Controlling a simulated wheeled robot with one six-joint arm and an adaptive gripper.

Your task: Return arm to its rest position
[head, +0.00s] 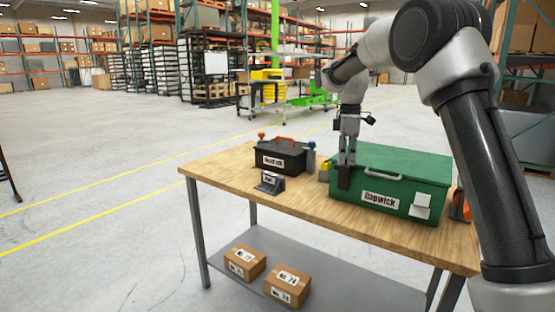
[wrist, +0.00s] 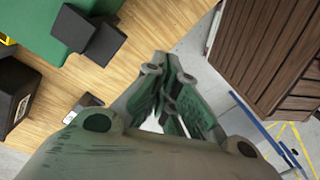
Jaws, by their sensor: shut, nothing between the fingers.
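My arm reaches in from the right of the head view and bends down over the wooden workbench (head: 235,175). My gripper (head: 346,162) points down at the left front corner of a green box (head: 405,165) with a grey handle and a "Dapwick" label. The gripper also fills the middle of the wrist view (wrist: 172,95), with its fingers together and nothing between them. The green box shows at the upper left there (wrist: 45,25), with a dark block (wrist: 100,43) beside it. I cannot tell whether the gripper touches the box.
A black toolbox (head: 268,160) with an orange handle and a small labelled grey block (head: 269,183) stand left on the bench. Cardboard boxes (head: 288,284) lie on the lower shelf. An orange item (head: 460,206) is partly hidden behind my arm. The floor to the left is open.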

